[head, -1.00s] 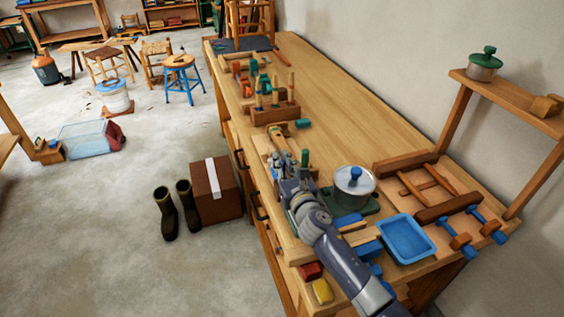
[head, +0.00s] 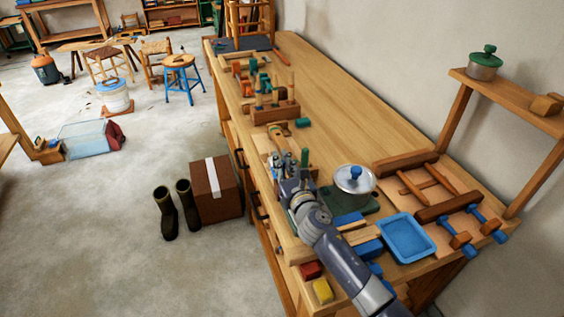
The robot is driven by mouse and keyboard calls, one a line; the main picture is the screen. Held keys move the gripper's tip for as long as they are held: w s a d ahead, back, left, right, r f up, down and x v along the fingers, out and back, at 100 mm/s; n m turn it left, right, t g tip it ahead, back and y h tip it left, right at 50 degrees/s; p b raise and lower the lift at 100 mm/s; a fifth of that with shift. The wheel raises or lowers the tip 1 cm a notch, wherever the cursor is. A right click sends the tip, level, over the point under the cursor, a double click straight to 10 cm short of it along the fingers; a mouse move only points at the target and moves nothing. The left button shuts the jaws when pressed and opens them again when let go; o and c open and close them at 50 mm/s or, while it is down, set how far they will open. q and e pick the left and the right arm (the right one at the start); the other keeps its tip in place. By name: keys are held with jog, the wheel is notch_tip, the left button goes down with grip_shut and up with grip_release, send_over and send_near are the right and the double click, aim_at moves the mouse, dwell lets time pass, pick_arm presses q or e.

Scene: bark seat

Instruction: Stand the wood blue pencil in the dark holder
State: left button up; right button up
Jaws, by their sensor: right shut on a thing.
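My right gripper (head: 291,160) is over the near left part of the workbench, with its arm reaching in from the lower right. It is shut on a thin thing, which seems to be the wood blue pencil; fingers and wrist hide most of it. A dark green upright piece (head: 305,157) stands just right of the fingertips. I cannot make out the dark holder for certain; the gripper covers much of that spot. My left gripper is not in view.
A wooden rack with upright tools (head: 275,112) stands farther along the workbench (head: 345,110). A lidded pot (head: 354,187), a blue tray (head: 407,238) and a wooden frame (head: 447,206) are to the right. The bench's middle is clear. A carton (head: 216,192) stands on the floor.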

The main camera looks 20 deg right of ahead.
jog(key=shift+f+b, duration=0.3)
jog(key=shift+f, duration=0.1)
jog(key=o, duration=1.2)
jog(key=shift+c, duration=0.2)
jog(key=shift+r, duration=0.15)
notch_tip(320, 180, up, 7)
jog(key=p, duration=0.7)
